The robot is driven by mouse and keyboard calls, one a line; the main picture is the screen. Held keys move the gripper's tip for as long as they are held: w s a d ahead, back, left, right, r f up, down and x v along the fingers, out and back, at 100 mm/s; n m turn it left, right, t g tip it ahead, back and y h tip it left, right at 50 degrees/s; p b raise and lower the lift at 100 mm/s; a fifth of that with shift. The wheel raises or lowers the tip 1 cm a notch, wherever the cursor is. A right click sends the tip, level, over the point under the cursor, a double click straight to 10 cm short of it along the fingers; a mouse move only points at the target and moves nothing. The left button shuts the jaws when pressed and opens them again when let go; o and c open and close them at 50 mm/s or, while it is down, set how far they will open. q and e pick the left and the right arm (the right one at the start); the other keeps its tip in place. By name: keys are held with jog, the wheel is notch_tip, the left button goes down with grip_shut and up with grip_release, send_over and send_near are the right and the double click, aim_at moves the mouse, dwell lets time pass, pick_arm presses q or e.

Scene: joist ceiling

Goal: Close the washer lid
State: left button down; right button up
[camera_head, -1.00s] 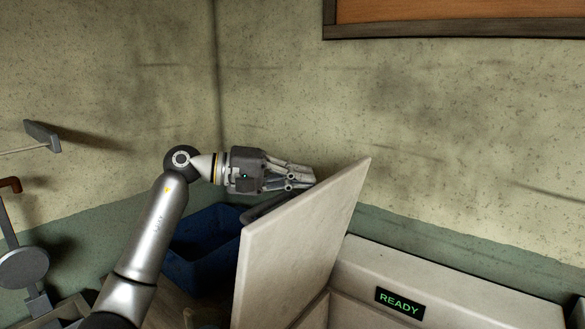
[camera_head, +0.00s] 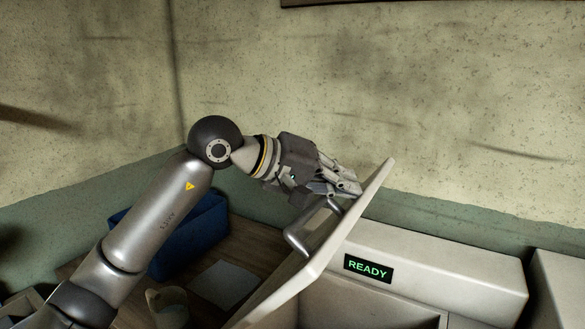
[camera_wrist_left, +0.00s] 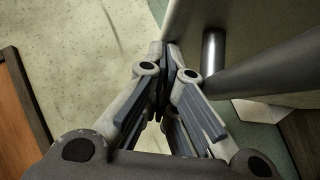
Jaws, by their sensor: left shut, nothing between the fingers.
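The white washer lid (camera_head: 335,248) stands raised and tilted over the washer in the head view. A grey bar handle (camera_head: 302,236) is on the lid's left face. My left gripper (camera_head: 352,190) is shut and empty, by that face near the lid's upper edge; whether it touches cannot be told. In the left wrist view the shut fingers (camera_wrist_left: 172,62) are beside the lid (camera_wrist_left: 245,40) and its handle (camera_wrist_left: 213,50). The washer's white panel (camera_head: 440,265) carries a green READY display (camera_head: 368,268). My right gripper does not show.
A blue bin (camera_head: 190,238) stands on the wooden surface left of the lid, behind my left arm. A pale sheet (camera_head: 226,284) and a light cup (camera_head: 168,308) are nearer. Another white unit (camera_head: 562,285) is at the right. The wall is close behind.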

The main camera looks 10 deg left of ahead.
pick_arm(q)
jog(key=s+d+f+m+y+b, duration=0.1)
jog(key=s+d+f+y+b, duration=0.1)
jog(key=d+f+b, duration=0.3)
jog(key=s+d+f+m+y+b, duration=0.2)
jog(key=d+f+b, duration=0.4)
jog(key=d+f, duration=0.6)
jog(key=shift+s+f+t+y, duration=0.4)
jog(key=shift+s+f+y, duration=0.2)
jog(key=shift+s+f, duration=0.35)
jog(key=shift+s+r, duration=0.15)
jog(key=shift+r, duration=0.05)
